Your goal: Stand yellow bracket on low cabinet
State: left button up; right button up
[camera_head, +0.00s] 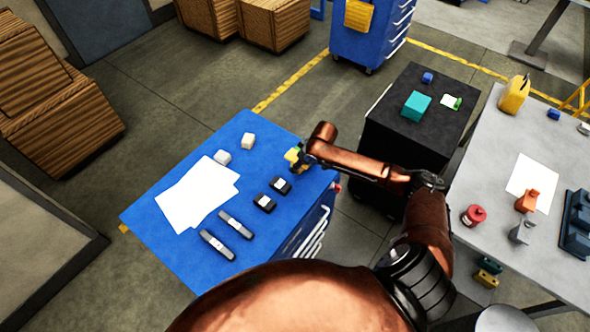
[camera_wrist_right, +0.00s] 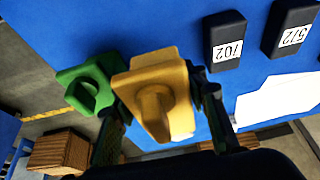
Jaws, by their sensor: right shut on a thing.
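A yellow bracket (camera_wrist_right: 158,95) is between the fingers of my right gripper (camera_wrist_right: 162,112), which is shut on it. In the head view my right gripper (camera_head: 303,158) is over the right far edge of the low cabinet with the blue top (camera_head: 160,235). There the yellow bracket (camera_head: 291,155) shows small and partly hidden by the gripper. A green bracket (camera_wrist_right: 85,88) is right beside the yellow one in the wrist view. I cannot tell whether the yellow bracket touches the blue top. My left gripper is not in view.
On the blue top lie white papers (camera_head: 195,195), two pale blocks, and several dark labelled pieces (camera_head: 264,202). A black cabinet (camera_head: 400,135) with a teal box (camera_head: 416,106) stands to the right. A grey table (camera_head: 480,175) with more parts is farther right.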

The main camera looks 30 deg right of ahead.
aim_at(295, 175)
jog(key=shift+w+a+f, duration=0.35)
jog(key=shift+w+f, duration=0.05)
jog(key=shift+f, duration=0.1)
jog(key=shift+w+a+f, duration=0.1)
jog(key=shift+f, duration=0.85)
jog(key=shift+w+a+f, duration=0.1)
jog(key=shift+f, duration=0.85)
jog(key=shift+f, duration=0.1)
jog(key=o, duration=1.4)
jog(key=shift+s, duration=0.1)
jog(key=shift+o, duration=0.2)
jog(key=v, duration=1.2)
